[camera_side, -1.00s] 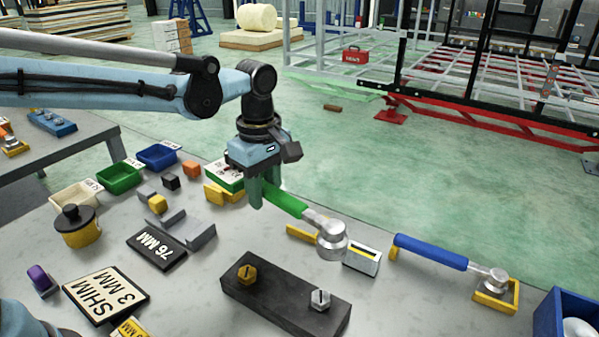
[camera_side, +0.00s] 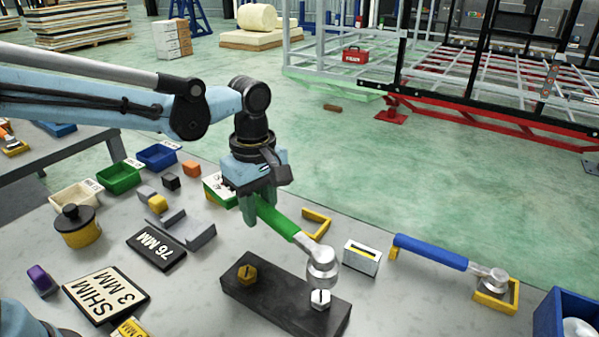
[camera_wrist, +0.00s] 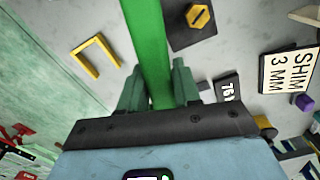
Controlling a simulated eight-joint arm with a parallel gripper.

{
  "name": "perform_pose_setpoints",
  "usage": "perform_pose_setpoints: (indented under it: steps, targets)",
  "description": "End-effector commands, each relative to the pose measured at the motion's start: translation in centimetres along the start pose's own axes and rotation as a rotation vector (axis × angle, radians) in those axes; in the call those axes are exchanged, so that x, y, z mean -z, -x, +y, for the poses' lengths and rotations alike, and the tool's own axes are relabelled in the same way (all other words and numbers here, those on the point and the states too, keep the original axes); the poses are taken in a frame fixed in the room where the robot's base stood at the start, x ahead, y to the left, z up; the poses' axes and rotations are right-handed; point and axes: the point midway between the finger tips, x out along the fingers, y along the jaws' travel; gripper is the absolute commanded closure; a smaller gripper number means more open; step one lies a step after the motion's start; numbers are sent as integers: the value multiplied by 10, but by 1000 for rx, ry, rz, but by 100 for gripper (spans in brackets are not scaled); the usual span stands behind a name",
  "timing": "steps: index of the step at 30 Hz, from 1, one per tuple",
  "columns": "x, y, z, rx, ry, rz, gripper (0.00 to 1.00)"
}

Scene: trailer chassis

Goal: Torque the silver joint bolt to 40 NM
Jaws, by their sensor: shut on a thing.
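My gripper (camera_side: 257,208) is shut on the green handle of a torque wrench (camera_side: 276,220). The handle also shows between the jaws in the wrist view (camera_wrist: 147,45). The wrench's silver head (camera_side: 322,268) hangs just above the silver bolt (camera_side: 320,298) at the right end of the dark block (camera_side: 270,302). I cannot tell whether head and bolt touch. A yellow hex bolt (camera_side: 247,274) stands at the block's left end and shows in the wrist view (camera_wrist: 199,16). The silver bolt is out of the wrist view.
A blue-handled wrench (camera_side: 430,251) lies at the right with its head in a yellow holder (camera_side: 497,295). An empty yellow bracket (camera_side: 318,222) and a small white box with a slot (camera_side: 362,257) stand behind the block. A 76 MM plate (camera_side: 156,249) lies at the left.

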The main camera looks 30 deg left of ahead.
Motion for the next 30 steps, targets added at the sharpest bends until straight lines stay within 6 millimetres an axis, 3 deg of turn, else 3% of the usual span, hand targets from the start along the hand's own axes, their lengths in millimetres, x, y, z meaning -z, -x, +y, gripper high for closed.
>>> perform_pose_setpoints:
  steps: [15,30]
  targets:
    - [0,-39,0,0,0,0,100]
    - [0,-46,0,0,0,0,100]
